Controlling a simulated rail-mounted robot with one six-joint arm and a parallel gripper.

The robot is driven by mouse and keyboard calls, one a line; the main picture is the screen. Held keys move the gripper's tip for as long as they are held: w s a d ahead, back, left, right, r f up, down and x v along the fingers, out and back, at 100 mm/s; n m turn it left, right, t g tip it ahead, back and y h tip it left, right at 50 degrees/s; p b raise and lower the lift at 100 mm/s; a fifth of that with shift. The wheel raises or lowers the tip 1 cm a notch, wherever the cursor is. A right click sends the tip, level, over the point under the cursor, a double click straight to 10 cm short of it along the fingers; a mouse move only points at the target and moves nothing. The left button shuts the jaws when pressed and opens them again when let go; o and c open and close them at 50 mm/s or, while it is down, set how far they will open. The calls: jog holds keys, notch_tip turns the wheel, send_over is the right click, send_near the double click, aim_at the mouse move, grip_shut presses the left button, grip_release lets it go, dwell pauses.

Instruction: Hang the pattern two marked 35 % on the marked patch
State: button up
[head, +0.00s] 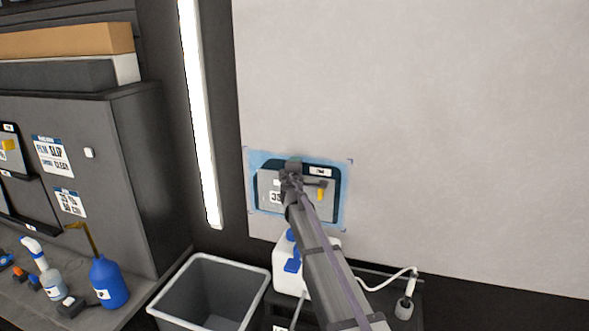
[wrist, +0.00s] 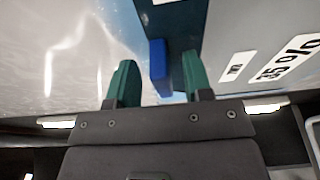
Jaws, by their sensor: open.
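The pattern marked 35 % (head: 328,206) is a grey sheet with a dark border. It lies flat against the light blue marked patch (head: 252,164) on the pale panel, within its corner marks. In the wrist view its grey face (wrist: 245,30) shows a 35 % label and a small label that seems to read TWO. My gripper (head: 292,170) is at the pattern's upper edge. In the wrist view its green fingers (wrist: 160,82) are open, with a blue tab (wrist: 158,66) between them, apart from the left finger. My arm hides part of the pattern.
A grey bin (head: 210,290) stands below left, beside a white jug with a blue cap (head: 293,250). A blue bottle (head: 108,283) and a spray bottle (head: 48,270) stand on the left bench. Other patterns hang on the left board (head: 100,150). The upper panel is clear.

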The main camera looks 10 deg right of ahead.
jog(key=v, duration=1.1)
jog(key=s+d+f+m+g+h+b, duration=0.2)
jog(key=s+d+f+m+g, duration=0.2)
jog(key=s+f+m+g, duration=0.25)
jog(key=s+d+f+m+g+h+b, duration=0.2)
jog(key=s+d+f+m+g, duration=0.25)
jog(key=s+f, duration=0.4)
jog(key=s+a+f+m+g+y+b, duration=0.2)
jog(key=s+f+b, duration=0.4)
jog(key=s+f, duration=0.3)
jog(key=s+a+f+m+g+y+b, duration=0.2)
jog(key=s+a+f+g+y+b, duration=0.2)
jog(key=s+f, duration=0.6)
jog(key=s+a+y+b, duration=0.1)
jog(key=s+y+b, duration=0.1)
jog(key=s+b, duration=0.1)
jog(key=shift+a+g, duration=0.2)
jog(key=shift+g, duration=0.1)
